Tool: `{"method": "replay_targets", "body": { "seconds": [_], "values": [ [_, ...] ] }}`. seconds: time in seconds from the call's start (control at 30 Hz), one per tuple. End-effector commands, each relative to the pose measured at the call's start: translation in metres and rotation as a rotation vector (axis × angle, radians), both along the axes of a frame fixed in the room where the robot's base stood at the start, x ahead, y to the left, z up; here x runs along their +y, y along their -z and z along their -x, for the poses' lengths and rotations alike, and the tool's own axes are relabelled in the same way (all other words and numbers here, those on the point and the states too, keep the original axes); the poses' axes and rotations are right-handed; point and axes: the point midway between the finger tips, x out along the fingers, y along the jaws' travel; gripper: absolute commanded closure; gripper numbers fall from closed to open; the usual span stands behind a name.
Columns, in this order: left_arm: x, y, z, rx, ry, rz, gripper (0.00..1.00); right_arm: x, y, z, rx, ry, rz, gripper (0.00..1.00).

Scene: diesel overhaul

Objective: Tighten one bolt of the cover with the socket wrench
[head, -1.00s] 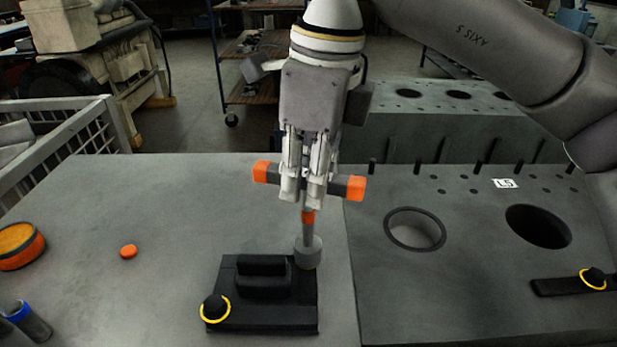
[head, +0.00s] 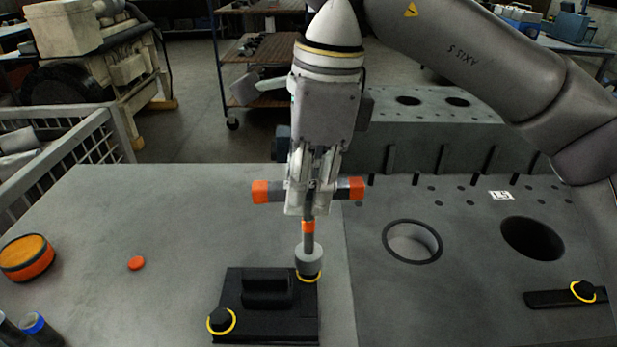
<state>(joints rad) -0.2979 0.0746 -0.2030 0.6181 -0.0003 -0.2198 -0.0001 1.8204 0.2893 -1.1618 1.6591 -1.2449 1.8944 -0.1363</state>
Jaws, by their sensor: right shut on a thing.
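My right gripper (head: 308,205) is shut on the T-handled socket wrench, with the orange-ended crossbar (head: 266,192) sticking out on both sides. The wrench hangs about upright, and its grey socket (head: 308,258) is at the back right corner of the black cover (head: 268,318). A black bolt with a yellow ring (head: 309,278) shows right under the socket; I cannot tell if they touch. A second ringed black bolt (head: 221,319) stands at the cover's front left corner. My left gripper is not in view.
The engine block (head: 455,270) with round bores stands right of the table, with a black part and ringed bolt (head: 583,291) on it. An orange disc (head: 136,263), an orange-black round item (head: 26,257) and dark cylinders (head: 38,326) are at left. The back left tabletop is clear.

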Motion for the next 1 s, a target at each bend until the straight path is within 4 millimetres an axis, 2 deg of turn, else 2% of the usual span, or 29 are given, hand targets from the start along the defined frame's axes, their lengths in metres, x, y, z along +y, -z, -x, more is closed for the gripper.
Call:
{"method": "replay_targets", "body": {
  "seconds": [1.0],
  "values": [
    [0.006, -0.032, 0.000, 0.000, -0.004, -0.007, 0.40, 0.001, -0.001, 0.000, 0.000, -0.738, -0.001, 1.00]
  ]
}}
